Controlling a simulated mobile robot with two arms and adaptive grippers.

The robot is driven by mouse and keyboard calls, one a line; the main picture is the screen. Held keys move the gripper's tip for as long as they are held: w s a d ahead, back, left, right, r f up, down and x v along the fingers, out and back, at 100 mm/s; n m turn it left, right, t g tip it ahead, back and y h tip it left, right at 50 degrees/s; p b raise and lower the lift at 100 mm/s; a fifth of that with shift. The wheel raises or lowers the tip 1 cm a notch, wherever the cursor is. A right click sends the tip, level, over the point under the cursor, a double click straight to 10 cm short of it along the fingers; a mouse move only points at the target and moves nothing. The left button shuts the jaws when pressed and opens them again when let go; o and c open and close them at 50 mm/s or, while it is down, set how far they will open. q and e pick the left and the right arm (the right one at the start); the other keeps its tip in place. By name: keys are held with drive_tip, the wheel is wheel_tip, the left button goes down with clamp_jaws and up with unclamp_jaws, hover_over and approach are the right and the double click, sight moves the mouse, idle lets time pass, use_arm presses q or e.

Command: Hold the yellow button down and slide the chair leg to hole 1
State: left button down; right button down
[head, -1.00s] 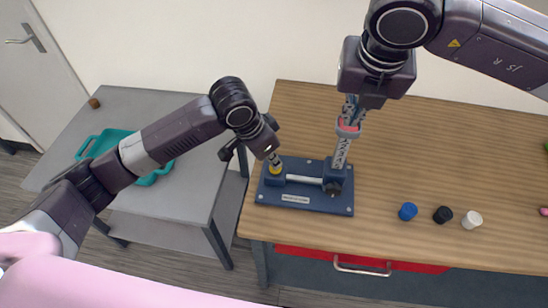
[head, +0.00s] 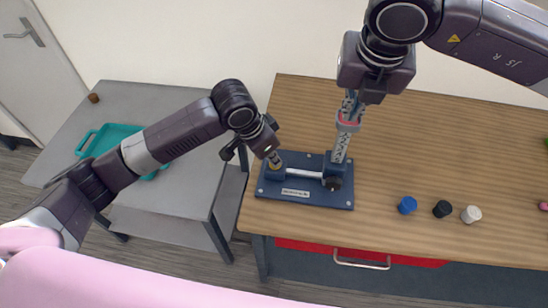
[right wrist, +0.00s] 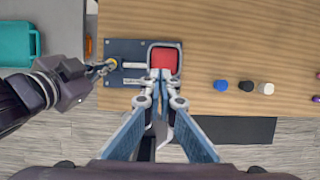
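A dark blue base plate (head: 342,203) lies on the wooden table. Its yellow button (head: 274,173) is at the left end, mostly hidden under my left gripper (head: 274,160). That gripper looks shut, its tips pointing down on the button; the wrist view shows the yellow button (right wrist: 113,64) too. The hole numbers are too small to read.
A blue cap (head: 407,205), a black cap (head: 442,209) and a white cap (head: 470,214) stand to the right. A grey side table (head: 200,190) with a teal tray (head: 112,134) is at left. The table's right side is mostly clear.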

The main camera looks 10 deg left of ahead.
use_arm(q)
drive_tip(key=shift+s, duration=0.1)
use_arm(e)
drive_tip(key=shift+f, duration=6.2)
drive_tip(key=shift+r, duration=2.5)
